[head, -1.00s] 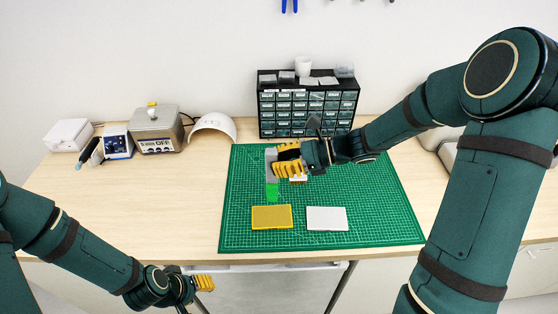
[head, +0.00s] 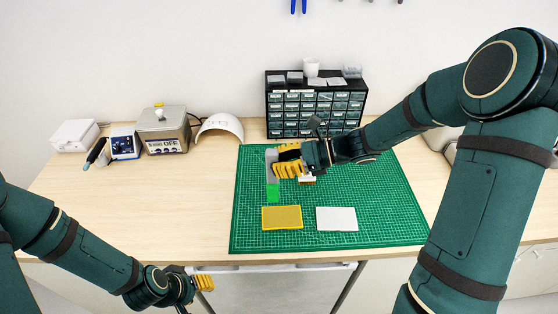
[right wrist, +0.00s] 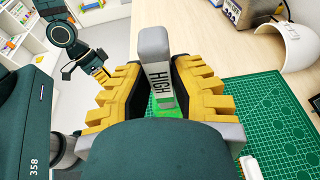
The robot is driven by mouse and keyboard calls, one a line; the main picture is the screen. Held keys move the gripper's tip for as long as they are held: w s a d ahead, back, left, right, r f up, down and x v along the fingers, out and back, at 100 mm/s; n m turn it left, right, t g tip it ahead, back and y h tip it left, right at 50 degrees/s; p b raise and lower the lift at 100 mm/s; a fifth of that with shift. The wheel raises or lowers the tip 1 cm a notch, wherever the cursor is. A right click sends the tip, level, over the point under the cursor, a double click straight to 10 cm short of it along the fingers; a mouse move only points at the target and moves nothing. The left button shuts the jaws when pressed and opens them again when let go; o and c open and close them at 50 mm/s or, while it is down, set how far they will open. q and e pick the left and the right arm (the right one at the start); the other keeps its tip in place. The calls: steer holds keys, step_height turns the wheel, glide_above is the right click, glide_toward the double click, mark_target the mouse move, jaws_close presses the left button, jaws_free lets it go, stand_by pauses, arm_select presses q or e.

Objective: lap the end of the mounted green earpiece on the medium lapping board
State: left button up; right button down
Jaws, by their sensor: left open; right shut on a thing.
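My right gripper (head: 285,165) is shut on a grey holder (head: 271,160), whose side reads "HIGH" in the right wrist view (right wrist: 156,60). A green piece (head: 273,192), seemingly the mounted earpiece, shows at the holder's lower end, over the mat behind the yellow board; I cannot tell its height. In the right wrist view the fingers (right wrist: 158,90) flank the holder. A yellow board (head: 282,218) and a white board (head: 337,219) lie side by side on the mat; no grade is readable. My left gripper (head: 203,283) is open and empty, low in front of the bench edge.
The green cutting mat (head: 390,225) has free room at right. A small white-and-brown thing (head: 307,181) sits beside the right gripper, partly hidden. A drawer cabinet (head: 316,105) stands behind. A boxy device (head: 163,131) and a white curved shell (head: 220,127) stand at back left.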

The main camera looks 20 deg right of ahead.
step_height(320, 180, down, 9)
steer(key=b, duration=0.6)
steer(key=shift+f+b, duration=0.45)
stand_by(1.2)
steer(key=shift+d, duration=0.15)
steer(key=shift+f+p+v, duration=0.25)
steer(key=shift+p+v, duration=0.1)
steer(key=shift+v, duration=0.75)
steer(key=shift+d, duration=0.25)
steer(key=shift+a+f, duration=0.2)
steer(key=shift+a, duration=0.05)
